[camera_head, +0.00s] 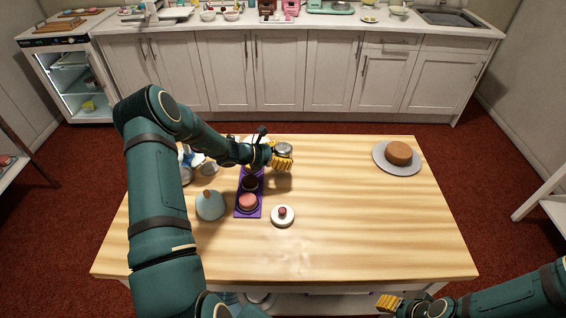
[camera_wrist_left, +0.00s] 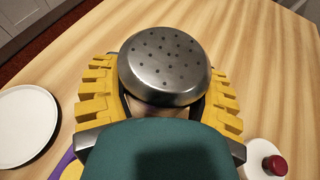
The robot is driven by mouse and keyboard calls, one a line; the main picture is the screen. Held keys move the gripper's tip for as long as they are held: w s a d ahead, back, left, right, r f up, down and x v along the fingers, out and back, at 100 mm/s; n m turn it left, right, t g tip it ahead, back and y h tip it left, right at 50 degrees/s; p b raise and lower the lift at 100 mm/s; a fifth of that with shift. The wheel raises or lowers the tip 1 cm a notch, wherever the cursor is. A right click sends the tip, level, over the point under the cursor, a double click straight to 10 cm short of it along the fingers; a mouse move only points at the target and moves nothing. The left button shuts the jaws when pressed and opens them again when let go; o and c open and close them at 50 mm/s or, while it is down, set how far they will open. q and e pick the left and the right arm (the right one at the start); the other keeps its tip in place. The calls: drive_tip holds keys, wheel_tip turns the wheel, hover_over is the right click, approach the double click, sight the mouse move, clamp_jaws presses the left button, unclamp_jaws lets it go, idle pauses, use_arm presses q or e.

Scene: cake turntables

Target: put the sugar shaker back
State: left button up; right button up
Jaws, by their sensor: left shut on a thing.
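The sugar shaker (camera_head: 285,148) has a grey metal lid, pierced with small holes in the left wrist view (camera_wrist_left: 163,62). My left gripper (camera_head: 282,163) is over the far middle part of the wooden table, its yellow fingers on both sides of the shaker. It is shut on the shaker, which looks upright. The shaker's lower body is mostly hidden by the fingers and wrist, and I cannot tell if its base touches the table. My right gripper (camera_head: 390,303) is low at the right, by the table's front edge; its opening is unclear.
A purple tray (camera_head: 247,213) holds small cakes beside a pale blue dome-shaped thing (camera_head: 210,206). A small white stand (camera_head: 283,222) carries a red-topped piece. A brown cake (camera_head: 398,152) sits on a grey turntable (camera_head: 397,171) at right. The table's middle right is clear.

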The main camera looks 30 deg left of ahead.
use_arm(q)
drive_tip(key=shift+f, duration=1.45)
drive_tip(key=shift+f+b, duration=0.2)
drive_tip(key=shift+b, duration=0.1)
drive_tip(key=o, duration=1.3)
drive_tip(key=shift+o, duration=0.2)
